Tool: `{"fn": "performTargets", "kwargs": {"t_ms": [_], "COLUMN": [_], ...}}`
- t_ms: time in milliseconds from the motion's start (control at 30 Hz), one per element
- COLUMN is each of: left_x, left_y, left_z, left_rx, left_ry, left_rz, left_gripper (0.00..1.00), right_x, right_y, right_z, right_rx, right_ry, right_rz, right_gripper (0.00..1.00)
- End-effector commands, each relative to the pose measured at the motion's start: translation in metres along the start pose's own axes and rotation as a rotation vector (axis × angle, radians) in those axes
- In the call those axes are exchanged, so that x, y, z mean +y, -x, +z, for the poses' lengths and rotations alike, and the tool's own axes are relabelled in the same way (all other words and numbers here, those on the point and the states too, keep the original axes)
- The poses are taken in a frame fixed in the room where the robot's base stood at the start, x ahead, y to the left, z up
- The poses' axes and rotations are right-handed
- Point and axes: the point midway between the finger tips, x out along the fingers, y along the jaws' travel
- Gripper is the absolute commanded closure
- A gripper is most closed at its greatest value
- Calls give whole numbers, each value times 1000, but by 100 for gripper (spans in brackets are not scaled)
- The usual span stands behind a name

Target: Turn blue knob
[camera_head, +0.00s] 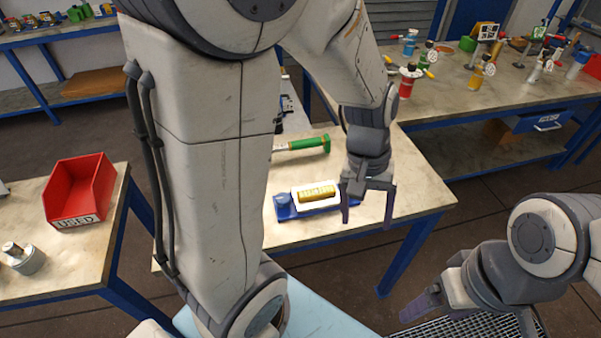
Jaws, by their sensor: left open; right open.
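A blue round part (283,200) that looks like a knob sits at the left end of a blue base (290,214) on the middle table. A yellow ribbed piece (316,193) in a white block lies beside it on the same base. My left gripper (367,222) is open with its fingers pointing down, over the right end of that base and apart from the blue part. My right gripper (468,320) is open and empty at the lower right, away from the table. My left arm hides part of the table's left side.
A green-handled tool (311,144) lies behind the base. A red bin (80,191) marked USED and a metal part (23,260) stand on the left table. Several small flanged vessels, including a red one (408,82), stand on the back-right bench. The middle table's right side is clear.

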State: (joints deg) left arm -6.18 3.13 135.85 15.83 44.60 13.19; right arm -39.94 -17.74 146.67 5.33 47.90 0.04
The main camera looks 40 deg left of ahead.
Motion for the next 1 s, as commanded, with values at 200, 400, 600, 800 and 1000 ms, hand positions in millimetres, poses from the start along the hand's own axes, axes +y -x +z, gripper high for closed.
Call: {"fn": "performTargets", "kwargs": {"t_ms": [200,400,600,800,1000], "left_x": [-95,-198,-258,-266,-256], "left_y": [9,0,-11,-26,-60], "left_z": [-89,-122,-124,-125,-130], "left_rx": [-33,-58,-73,-80,-83], "left_ry": [747,1299,1589,1645,1641], "left_rz": [117,227,295,309,306], "left_gripper": [17,17,17,17,17], "right_x": [-2,-4,-4,-4,-5], "right_y": [34,53,61,63,66], "right_z": [-2,-3,-3,-3,-3], "right_rx": [0,0,0,0,0], "right_ry": [-1,-2,-2,-2,-2], "right_rz": [0,0,0,0,0], "right_gripper": [19,19,19,19,19]}}
